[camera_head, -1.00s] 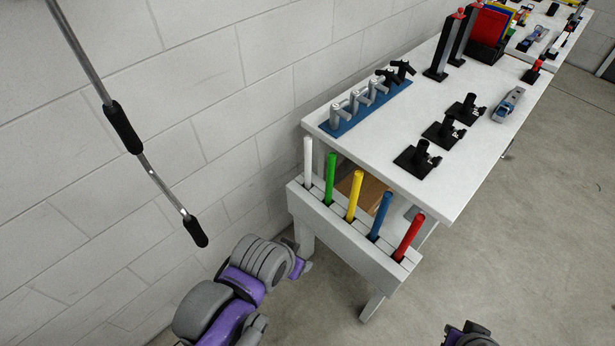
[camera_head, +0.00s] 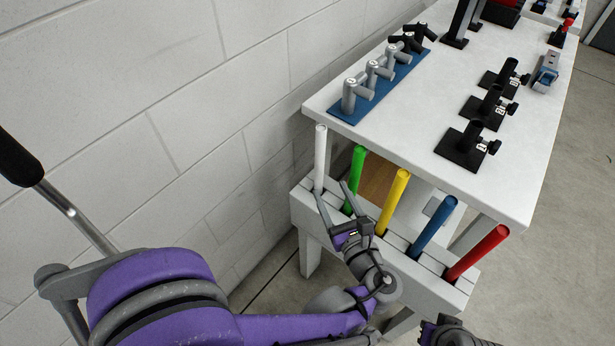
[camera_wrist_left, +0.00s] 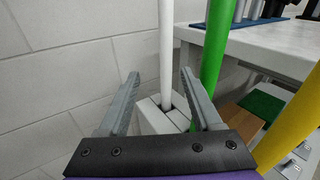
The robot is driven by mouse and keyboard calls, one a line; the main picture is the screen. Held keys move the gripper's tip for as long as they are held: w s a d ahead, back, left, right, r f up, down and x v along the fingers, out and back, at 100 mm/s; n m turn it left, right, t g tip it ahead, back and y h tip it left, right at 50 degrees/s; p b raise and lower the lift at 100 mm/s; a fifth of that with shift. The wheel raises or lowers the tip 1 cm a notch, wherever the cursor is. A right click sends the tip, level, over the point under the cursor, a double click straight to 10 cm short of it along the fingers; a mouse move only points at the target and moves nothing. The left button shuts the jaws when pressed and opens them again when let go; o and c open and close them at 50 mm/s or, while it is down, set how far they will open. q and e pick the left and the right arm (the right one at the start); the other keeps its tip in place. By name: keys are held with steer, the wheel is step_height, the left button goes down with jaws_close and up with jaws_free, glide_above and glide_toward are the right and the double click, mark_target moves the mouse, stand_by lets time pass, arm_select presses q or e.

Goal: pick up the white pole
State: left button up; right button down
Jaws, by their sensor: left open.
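The white pole (camera_head: 320,160) stands upright in the leftmost slot of the white rack (camera_head: 398,262) on the end of the workbench. My left gripper (camera_head: 333,198) is open just in front of it, fingers pointing up towards the pole and the green pole. In the left wrist view the white pole (camera_wrist_left: 166,55) shows between the two open fingers (camera_wrist_left: 158,95), beyond them; I cannot tell whether it is within their reach. The pole's foot is hidden in the slot. My right gripper (camera_head: 447,332) shows only in part at the bottom edge.
The green pole (camera_head: 355,178) is close to the right finger. Yellow (camera_head: 395,200), blue (camera_head: 432,226) and red (camera_head: 478,252) poles stand further right. The workbench (camera_head: 420,120) carries a blue strip (camera_head: 380,92) of grey fittings and black holders. A block wall (camera_head: 150,120) is on the left.

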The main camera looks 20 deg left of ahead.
mark_target(321, 160)
arm_select(q)
steer(key=shift+m+t, duration=0.4)
steer(key=shift+m, duration=0.1)
steer(key=x, duration=0.6)
steer(key=b+x, duration=0.1)
steer(key=x, duration=0.4)
steer(key=shift+w+d+r, duration=0.1)
steer(key=shift+w, duration=0.4)
jaws_close()
stand_by(0.4)
